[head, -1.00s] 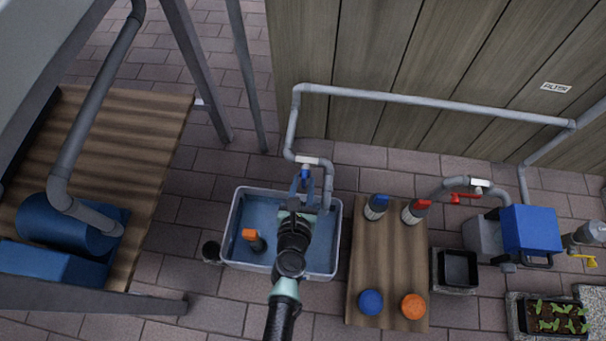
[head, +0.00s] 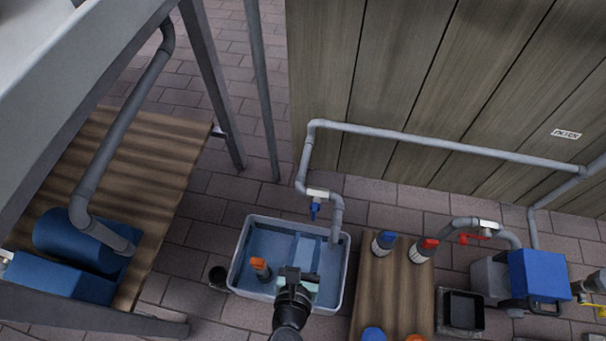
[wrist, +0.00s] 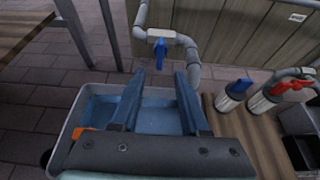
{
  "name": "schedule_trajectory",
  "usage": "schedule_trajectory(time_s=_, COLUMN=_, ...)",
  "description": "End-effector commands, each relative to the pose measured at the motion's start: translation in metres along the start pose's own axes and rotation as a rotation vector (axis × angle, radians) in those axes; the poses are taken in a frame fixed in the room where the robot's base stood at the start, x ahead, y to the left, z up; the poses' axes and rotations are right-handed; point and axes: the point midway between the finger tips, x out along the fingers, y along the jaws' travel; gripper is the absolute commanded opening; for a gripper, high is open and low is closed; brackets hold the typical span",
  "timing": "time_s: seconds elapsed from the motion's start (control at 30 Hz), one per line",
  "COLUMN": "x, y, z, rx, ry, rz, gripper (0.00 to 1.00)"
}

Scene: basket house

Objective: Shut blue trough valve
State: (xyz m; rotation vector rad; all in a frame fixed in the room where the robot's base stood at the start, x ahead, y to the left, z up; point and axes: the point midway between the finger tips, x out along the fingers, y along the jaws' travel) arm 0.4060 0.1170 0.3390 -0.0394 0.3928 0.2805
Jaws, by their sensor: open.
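The blue valve handle (head: 315,210) hangs below a white valve body (head: 318,193) on the grey pipe above the trough. It also shows in the wrist view (wrist: 160,53), pointing down, across the line of the pipe beside it. The blue trough (head: 238,262) with a pale rim stands below the pipe outlet. My gripper (head: 298,272) is over the trough, on the near side of the valve and apart from it. In the wrist view its two fingers (wrist: 158,88) are spread, with nothing between them, and the handle shows beyond their tips.
An orange-topped object (head: 261,269) stands in the trough. A red valve handle (head: 477,238) and wooden fence (head: 430,80) lie beyond.

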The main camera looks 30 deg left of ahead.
Motion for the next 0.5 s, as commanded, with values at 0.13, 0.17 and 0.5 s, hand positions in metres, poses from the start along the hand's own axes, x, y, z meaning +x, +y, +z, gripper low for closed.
schedule_trajectory(time_s=0.13, x=-0.025, y=0.0, z=0.0, rx=0.002, ry=0.002, rz=-0.002, gripper=0.45)
schedule_trajectory(time_s=0.17, x=-0.028, y=0.0, z=-0.001, rx=0.002, ry=0.002, rz=-0.002, gripper=0.45)
schedule_trajectory(time_s=0.5, x=-0.045, y=0.0, z=0.0, rx=0.001, ry=-0.001, rz=-0.001, gripper=0.45)
